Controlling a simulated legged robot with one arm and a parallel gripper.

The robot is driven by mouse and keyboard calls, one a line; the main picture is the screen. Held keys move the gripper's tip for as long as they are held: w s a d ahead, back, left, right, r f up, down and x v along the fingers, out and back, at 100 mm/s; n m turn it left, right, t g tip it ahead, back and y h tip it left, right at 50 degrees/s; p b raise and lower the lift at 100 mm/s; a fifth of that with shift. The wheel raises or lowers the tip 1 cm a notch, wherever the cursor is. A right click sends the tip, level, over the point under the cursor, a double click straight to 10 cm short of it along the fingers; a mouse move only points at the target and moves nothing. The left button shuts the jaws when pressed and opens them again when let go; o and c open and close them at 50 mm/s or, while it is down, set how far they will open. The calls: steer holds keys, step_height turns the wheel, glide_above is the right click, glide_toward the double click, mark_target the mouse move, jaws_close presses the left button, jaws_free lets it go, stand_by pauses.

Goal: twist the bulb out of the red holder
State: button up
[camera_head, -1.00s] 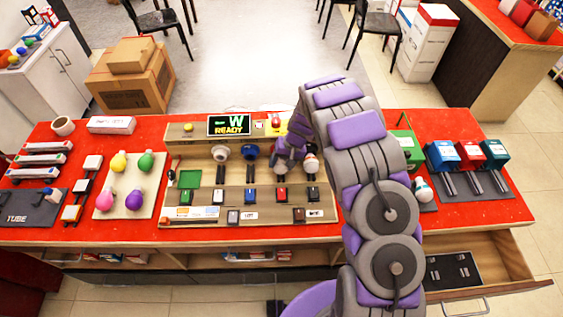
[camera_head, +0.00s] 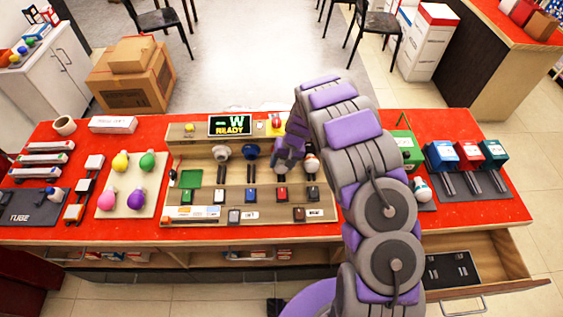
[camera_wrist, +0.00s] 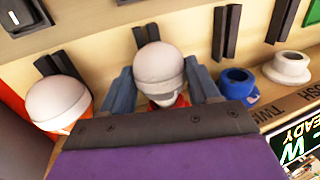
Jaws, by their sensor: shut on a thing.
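A white bulb (camera_wrist: 158,72) stands between the two blue-grey fingers of my gripper (camera_wrist: 160,88) in the wrist view. The fingers are shut on it from both sides. Part of the red holder (camera_wrist: 182,101) shows just below the bulb; the rest is hidden by my wrist. I cannot tell whether the bulb is still seated in it. In the head view my gripper (camera_head: 287,158) is over the row of holders on the wooden panel (camera_head: 216,177), and it hides the red holder and bulb.
Left of my gripper in the wrist view is another white bulb (camera_wrist: 58,103) in an orange holder (camera_wrist: 66,126). To the right are an empty blue holder (camera_wrist: 240,84) and white holder (camera_wrist: 288,68). A screen (camera_head: 230,124) reading READY stands behind the panel.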

steer(key=shift+h+p, duration=0.6)
steer(key=shift+p, duration=0.45)
stand_by(0.9)
steer(key=shift+a+h+b, duration=0.2)
steer(key=shift+h+b, duration=0.3)
steer(key=shift+h, duration=0.1)
stand_by(0.6)
steer(key=shift+s+p, duration=1.75)
steer(key=shift+r, duration=0.1)
step_height(320, 180, up, 8)
steer(key=p, duration=0.1)
steer(key=shift+p, duration=0.4)
